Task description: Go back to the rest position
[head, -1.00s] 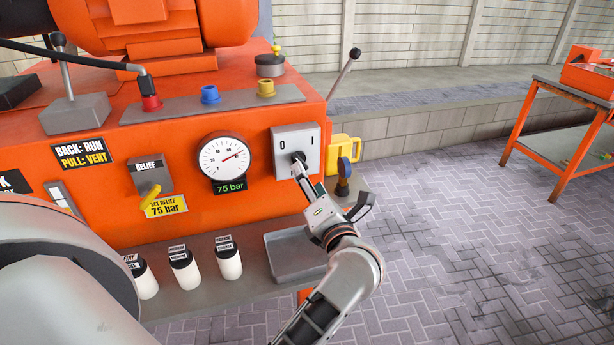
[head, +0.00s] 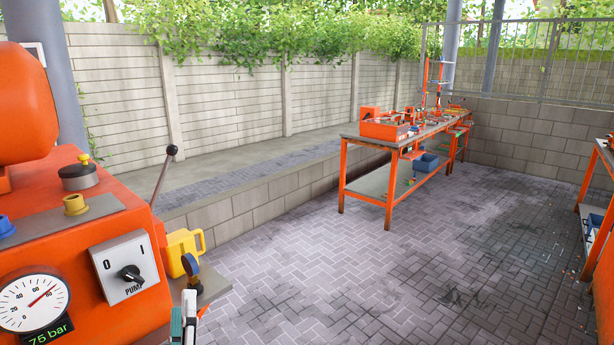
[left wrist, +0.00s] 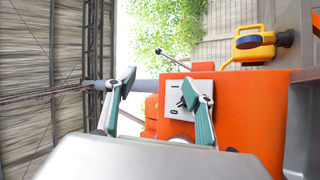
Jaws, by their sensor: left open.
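My left gripper (head: 184,322) shows at the bottom edge of the head view, just below and right of the pump switch; most of its arm is out of the picture. In the left wrist view its two green-padded fingers (left wrist: 162,107) are spread apart with nothing between them. The pump switch (head: 131,273), a black knob on a white plate marked 0 and I, is on the orange machine (head: 95,225). The switch plate also shows in the left wrist view (left wrist: 178,101), beyond the fingers and apart from them. My right gripper is not in view.
A gauge (head: 35,303) reads 75 bar beside the switch. A yellow jug (head: 183,249) and a lever (head: 163,178) are at the machine's right end. An orange-framed workbench (head: 365,180) stands farther back. The paved floor (head: 390,270) between is largely clear.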

